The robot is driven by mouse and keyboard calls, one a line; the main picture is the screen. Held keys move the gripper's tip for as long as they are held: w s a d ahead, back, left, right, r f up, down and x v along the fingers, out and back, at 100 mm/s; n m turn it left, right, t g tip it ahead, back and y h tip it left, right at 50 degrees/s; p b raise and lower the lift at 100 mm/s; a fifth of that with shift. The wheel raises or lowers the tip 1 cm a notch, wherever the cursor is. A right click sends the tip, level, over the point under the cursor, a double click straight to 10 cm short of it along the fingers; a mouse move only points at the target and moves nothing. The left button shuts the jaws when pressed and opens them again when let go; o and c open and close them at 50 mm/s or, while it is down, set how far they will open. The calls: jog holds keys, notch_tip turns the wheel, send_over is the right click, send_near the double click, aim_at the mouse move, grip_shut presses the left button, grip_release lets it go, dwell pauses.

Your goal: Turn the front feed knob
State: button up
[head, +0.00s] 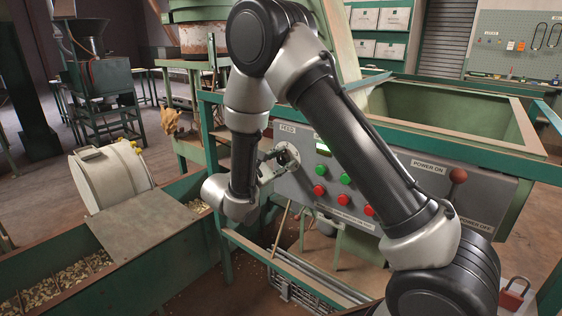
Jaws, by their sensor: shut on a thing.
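The feed knob (290,157) is a small round grey part at the left end of the grey control panel (333,160), under the FEED label. My gripper (279,160) reaches it from the left and is shut on it. The fingers cover much of the knob, so its pointer and angle cannot be made out. My arm crosses the middle of the view and hides part of the panel.
Green and red buttons (320,190) sit right of the knob. A power lever (457,177) with a round knob is farther right. A green hopper (450,110) stands behind the panel. A nut trough (60,285) and white drum (110,180) are at left.

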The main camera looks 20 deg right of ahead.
jog(key=n, duration=0.5)
jog(key=shift+n, duration=0.3)
jog(key=n, duration=0.5)
jog(key=shift+w, duration=0.1)
jog(key=shift+n, duration=0.3)
jog(key=o, duration=1)
jog(key=shift+o, duration=0.2)
jog(key=shift+a, duration=0.1)
jog(key=v, duration=1.2)
